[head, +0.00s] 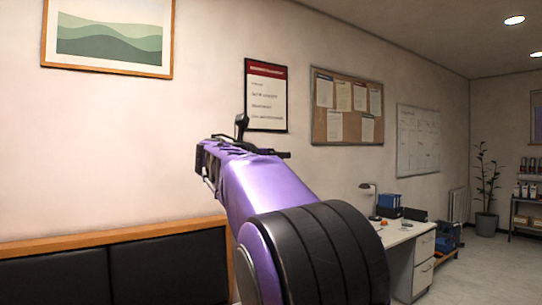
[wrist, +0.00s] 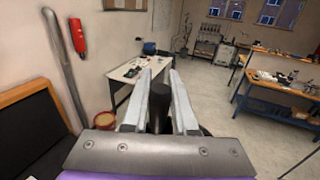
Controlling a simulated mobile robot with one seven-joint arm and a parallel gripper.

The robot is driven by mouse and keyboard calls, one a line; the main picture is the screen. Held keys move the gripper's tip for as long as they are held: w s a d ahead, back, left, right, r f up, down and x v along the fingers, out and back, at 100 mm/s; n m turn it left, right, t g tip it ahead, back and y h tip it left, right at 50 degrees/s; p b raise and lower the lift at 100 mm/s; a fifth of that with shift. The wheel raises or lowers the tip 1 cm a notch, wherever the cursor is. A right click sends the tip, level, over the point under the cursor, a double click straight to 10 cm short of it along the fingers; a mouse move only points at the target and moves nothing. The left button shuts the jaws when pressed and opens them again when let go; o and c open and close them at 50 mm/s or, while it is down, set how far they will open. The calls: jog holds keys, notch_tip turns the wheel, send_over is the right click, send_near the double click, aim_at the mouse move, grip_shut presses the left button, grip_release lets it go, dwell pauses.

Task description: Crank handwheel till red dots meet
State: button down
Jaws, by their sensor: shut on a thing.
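My gripper (wrist: 169,72) points away into the room in the wrist view. Its two pale fingers are shut on a short black rounded thing (wrist: 175,97), which looks like a knob or handle grip. I cannot make out what it is attached to. No handwheel rim, laser marker or red dots can be made out in either view. In the head view my purple and black arm fills the lower middle, and my gripper's fingers are not seen there.
A black padded bench (head: 168,270) with a wooden edge runs along the wall. A workbench (wrist: 286,62) stands at the right, with open floor (wrist: 222,84) before it.

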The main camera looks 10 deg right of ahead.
jog(key=m+g+h, duration=0.1)
jog(key=g, duration=0.1)
jog(key=d+m+g+h, duration=0.1)
jog(key=m, duration=0.1)
jog(key=shift+s+d+r+g+h, duration=0.2)
jog(key=shift+s+g+h, duration=0.1)
jog(key=shift+s+g, duration=0.1)
jog(key=shift+s+d+m+g+h, duration=0.2)
jog(key=shift+m+g+h, duration=0.25)
jog(key=shift+g, duration=0.25)
jog(key=shift+s+d+m+g+h, duration=0.15)
jog(key=shift+m+g+h, duration=0.2)
jog(key=shift+m+g, duration=0.3)
jog(key=shift+s+g, duration=0.1)
jog(key=shift+g, duration=0.15)
jog(key=c, duration=0.7)
grip_release()
jog(key=shift+d+f, duration=0.1)
jog(key=shift+a, duration=0.25)
jog(key=v, duration=1.1)
jog(key=shift+a, duration=0.35)
